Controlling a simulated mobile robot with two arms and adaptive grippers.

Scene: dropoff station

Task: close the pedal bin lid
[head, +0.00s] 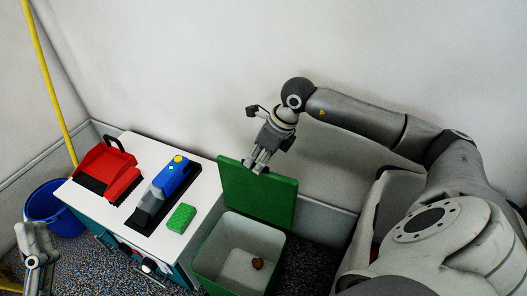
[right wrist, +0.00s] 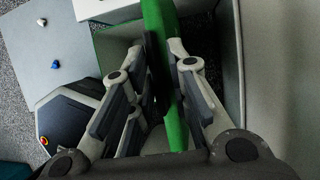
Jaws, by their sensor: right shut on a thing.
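The pedal bin's green lid (head: 258,198) stands raised, nearly upright, at the back of the bin (head: 208,245). The bin is open, with a pale inside and a small brown item (head: 257,263) at the bottom. My right gripper (head: 258,163) is at the lid's upper edge, pointing down. In the right wrist view the green lid (right wrist: 172,95) runs edge-on between the fingers, and the gripper is shut on it. My left gripper (head: 36,260) hangs at the lower left of the head view, away from the bin; its jaw state is unclear.
A white-topped cabinet (head: 185,217) stands left of the bin, with a red dustpan (head: 106,170), a blue and grey handheld tool (head: 165,190) and a green sponge (head: 181,218) on it. A blue bucket (head: 45,205) and yellow pole (head: 52,85) are far left. The wall is close behind.

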